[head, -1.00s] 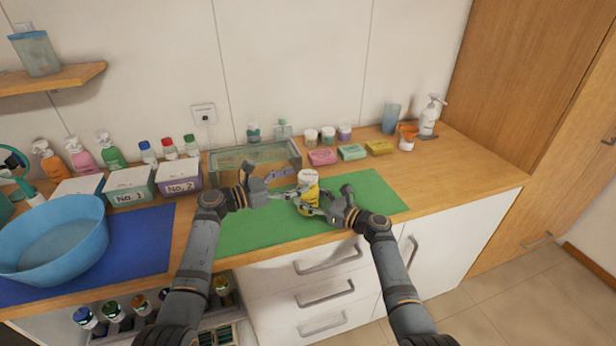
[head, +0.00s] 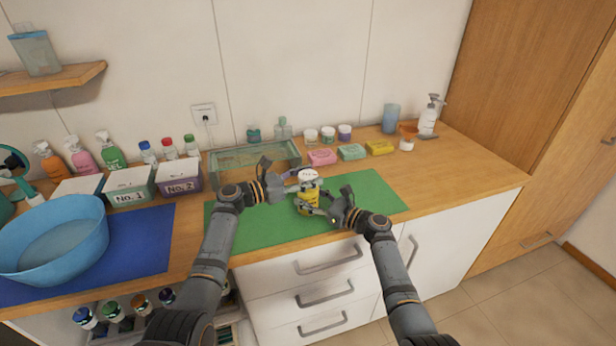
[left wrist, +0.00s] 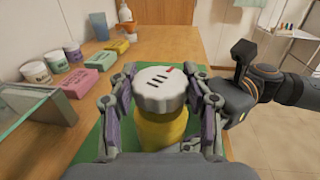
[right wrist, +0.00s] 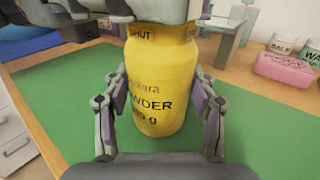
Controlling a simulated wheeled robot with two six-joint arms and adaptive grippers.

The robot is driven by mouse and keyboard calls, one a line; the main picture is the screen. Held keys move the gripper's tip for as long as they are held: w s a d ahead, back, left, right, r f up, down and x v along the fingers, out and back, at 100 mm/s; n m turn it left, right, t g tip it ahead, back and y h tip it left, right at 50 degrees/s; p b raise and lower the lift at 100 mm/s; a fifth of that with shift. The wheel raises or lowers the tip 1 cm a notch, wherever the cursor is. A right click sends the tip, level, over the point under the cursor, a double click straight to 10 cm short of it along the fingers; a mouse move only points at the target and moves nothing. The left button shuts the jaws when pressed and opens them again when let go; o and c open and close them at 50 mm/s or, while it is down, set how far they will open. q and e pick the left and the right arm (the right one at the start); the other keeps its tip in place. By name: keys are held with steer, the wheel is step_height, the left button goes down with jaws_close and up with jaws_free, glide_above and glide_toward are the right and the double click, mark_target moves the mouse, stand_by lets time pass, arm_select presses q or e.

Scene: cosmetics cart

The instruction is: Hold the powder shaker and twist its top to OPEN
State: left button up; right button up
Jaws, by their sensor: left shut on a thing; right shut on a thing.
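The powder shaker stands upright on the green mat (head: 365,193), a yellow body (head: 309,198) with a white ridged top (head: 308,175). In the left wrist view the top (left wrist: 160,90) shows slots and a red mark. My left gripper (head: 297,180) is shut on the white top, its fingers on either side. My right gripper (head: 312,211) is shut on the yellow body, below the left one. In the right wrist view the body (right wrist: 155,85) shows "POWDER" and the word "SHUT" near its upper rim; the top is hidden there by the left gripper.
A glass tray (head: 254,157) stands behind my left gripper. Pink (head: 322,157), green (head: 352,152) and yellow (head: 379,147) soaps and several jars lie behind the mat. A blue basin (head: 52,243) is at the left. The mat's right part is clear.

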arm_select(q)
steer(key=shift+s+d+f+n+t+y, duration=0.1)
steer(key=shift+f+n+t+y, duration=0.05)
steer(key=shift+n+t+y, duration=2.15)
steer(key=shift+n+t, duration=0.1)
steer(key=shift+t, duration=0.5)
steer(key=o, duration=1.2)
steer(key=v, duration=1.2)
